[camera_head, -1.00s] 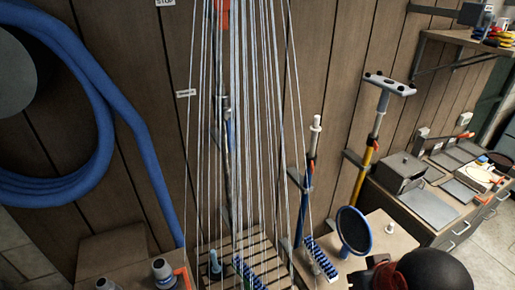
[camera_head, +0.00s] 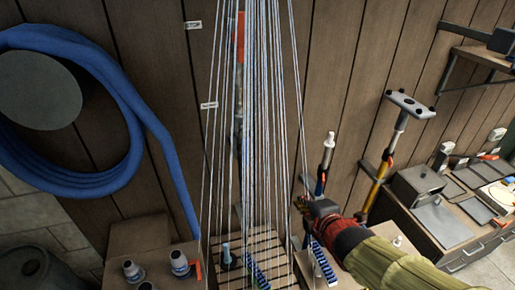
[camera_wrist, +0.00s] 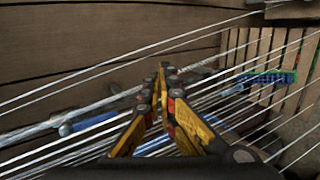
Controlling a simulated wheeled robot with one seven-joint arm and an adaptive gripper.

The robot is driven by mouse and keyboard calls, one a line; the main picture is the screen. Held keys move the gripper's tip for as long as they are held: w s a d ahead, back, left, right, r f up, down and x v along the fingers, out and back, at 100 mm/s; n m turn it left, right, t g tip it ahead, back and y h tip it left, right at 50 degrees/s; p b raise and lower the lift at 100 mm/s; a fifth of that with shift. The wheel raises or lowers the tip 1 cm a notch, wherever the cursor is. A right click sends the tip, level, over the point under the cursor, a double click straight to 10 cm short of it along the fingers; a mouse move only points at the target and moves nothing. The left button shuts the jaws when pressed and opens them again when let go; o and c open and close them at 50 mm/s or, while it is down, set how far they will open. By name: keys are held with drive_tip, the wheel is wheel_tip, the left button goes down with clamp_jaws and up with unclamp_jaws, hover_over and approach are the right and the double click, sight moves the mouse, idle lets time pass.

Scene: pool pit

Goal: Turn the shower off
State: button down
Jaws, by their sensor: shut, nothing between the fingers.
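The shower is running: many thin pale water streams (camera_head: 265,120) fall from above the picture toward a slatted wooden platform (camera_head: 237,247). Behind them, a grey upright pipe (camera_head: 239,125) runs along the wood wall, with an orange-red part (camera_head: 240,38) high on it; I cannot tell whether this is the shower's handle. My gripper (camera_head: 303,203) is at the right edge of the streams, well below the orange-red part. In the wrist view its yellow fingers (camera_wrist: 162,70) are shut and empty, with streams crossing around them. A grey pipe (camera_wrist: 85,116) with a blue piece lies beyond, at left.
A coiled blue hose (camera_head: 140,110) hangs at left. Bottles (camera_head: 180,262) stand on a box below it. A white-topped pole (camera_head: 327,150) and a yellow pole (camera_head: 378,180) stand right of the streams. A cluttered counter (camera_head: 445,225) is at far right. Blue brushes (camera_wrist: 265,78) lie on the slats.

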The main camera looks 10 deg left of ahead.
drive_tip(key=a+r+n+y+p, duration=0.1)
drive_tip(key=a+r+n+y, duration=0.4)
drive_tip(key=a+n, duration=0.6)
drive_tip(key=shift+s+r+n+y+p, duration=0.3)
drive_tip(key=shift+s+r+n+y, duration=0.15)
drive_tip(key=shift+r, duration=0.2)
drive_tip(key=shift+a, duration=0.1)
drive_tip(key=p+x, duration=0.2)
drive_tip(key=x, duration=0.8)
drive_tip(key=shift+w+d+r+p, duration=0.25)
drive_tip(key=shift+d+r, duration=0.2)
drive_tip(key=shift+r, duration=0.2)
drive_tip(key=shift+w+d+r+p, duration=0.3)
drive_tip(key=shift+d+r, duration=0.15)
drive_tip(key=shift+r, duration=0.15)
drive_tip(key=shift+w+d+r+p, duration=0.25)
drive_tip(key=shift+d+r, duration=0.2)
drive_tip(key=shift+r, duration=0.2)
drive_tip(key=shift+s+d+r, duration=0.1)
drive_tip(key=f+v, duration=0.1)
drive_tip(key=v, duration=1.1)
